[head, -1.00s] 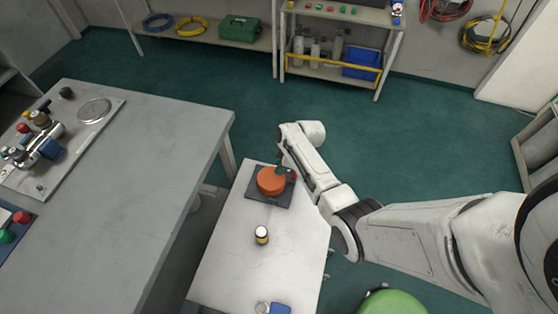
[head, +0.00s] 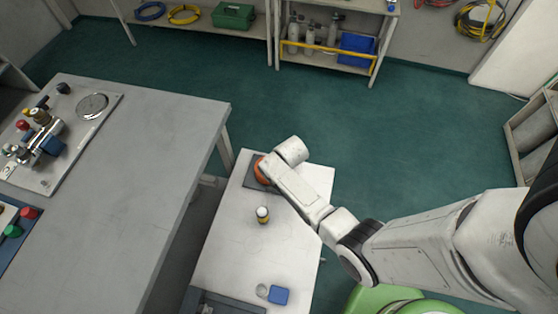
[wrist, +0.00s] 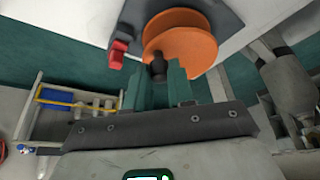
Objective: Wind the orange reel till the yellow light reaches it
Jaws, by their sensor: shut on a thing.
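The orange reel (head: 260,170) sits on a dark base plate (head: 249,180) at the far end of the white table; my arm covers much of it in the head view. In the wrist view the reel (wrist: 195,42) shows with a dark crank knob (wrist: 158,68) near its rim. My gripper (wrist: 157,80) is shut on this knob between its green fingers. A small black and yellow cylinder with a white top (head: 262,214), perhaps the yellow light, stands upright on the table, apart from the reel. Any line between them is too fine to see.
A red part (wrist: 118,52) sits beside the reel at the plate's edge. A blue block (head: 278,295) lies at the table's near end. A larger grey bench (head: 150,160) with valves stands to the left. Green floor is open beyond the table.

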